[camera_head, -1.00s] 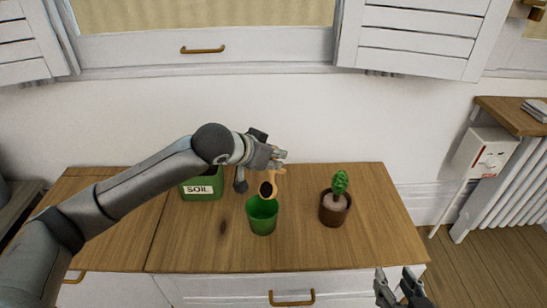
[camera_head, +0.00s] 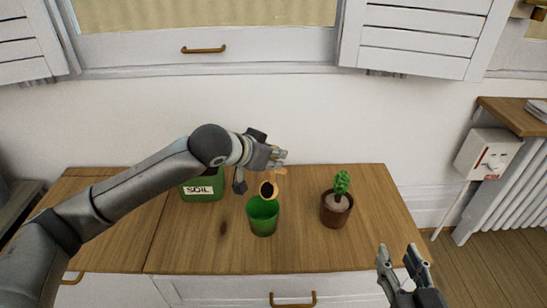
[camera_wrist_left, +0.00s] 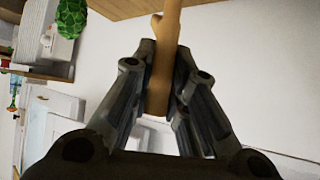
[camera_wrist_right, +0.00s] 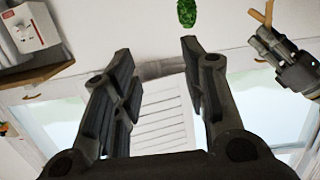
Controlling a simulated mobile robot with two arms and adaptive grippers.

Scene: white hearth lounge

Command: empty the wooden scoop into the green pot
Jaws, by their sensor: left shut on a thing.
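The wooden scoop (camera_head: 269,190) is in my left gripper (camera_head: 278,157), which is shut on its handle (camera_wrist_left: 163,60). In the head view the scoop hangs over the green pot (camera_head: 263,217), its dark bowl tilted down at the pot's rim. Whether soil is left in the bowl, I cannot tell. The pot stands upright on the wooden cabinet top (camera_head: 320,250); its inside is largely out of sight. My right gripper (camera_head: 404,254) is open and empty, in front of the cabinet's right side; its spread fingers show in the right wrist view (camera_wrist_right: 160,75).
A green soil box (camera_head: 203,188) stands left of the pot, partly behind my left arm. A potted cactus (camera_head: 337,203) stands to the right. A small dark patch (camera_head: 223,228) marks the wood left of the pot. The cabinet's front right is clear.

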